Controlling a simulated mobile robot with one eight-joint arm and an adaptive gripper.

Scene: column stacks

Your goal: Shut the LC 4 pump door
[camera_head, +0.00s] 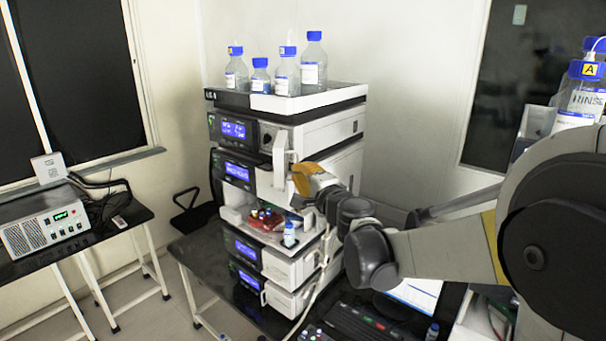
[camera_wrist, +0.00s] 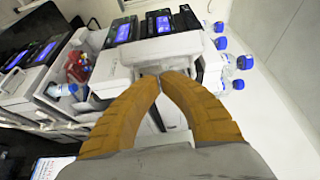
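One instrument stack with bottles on top stands in the middle of the head view; I cannot read an LC 4 label on it. A white door panel (camera_head: 279,158) stands out from the front of an upper unit, apparently the pump door, swung open. My gripper (camera_head: 303,170) has orange fingers and is just right of this panel. In the wrist view the fingertips of my gripper (camera_wrist: 162,74) come together in front of a white panel (camera_wrist: 160,50). Nothing shows held between them. Whether the tips touch the panel is unclear.
Several blue-capped bottles (camera_head: 285,72) stand on the stack's top tray (camera_head: 330,95). Below the gripper, an open bay holds red parts and a small vial (camera_head: 289,234). A keyboard (camera_head: 362,322) lies on the dark bench at the front. Another instrument (camera_head: 45,231) stands at left.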

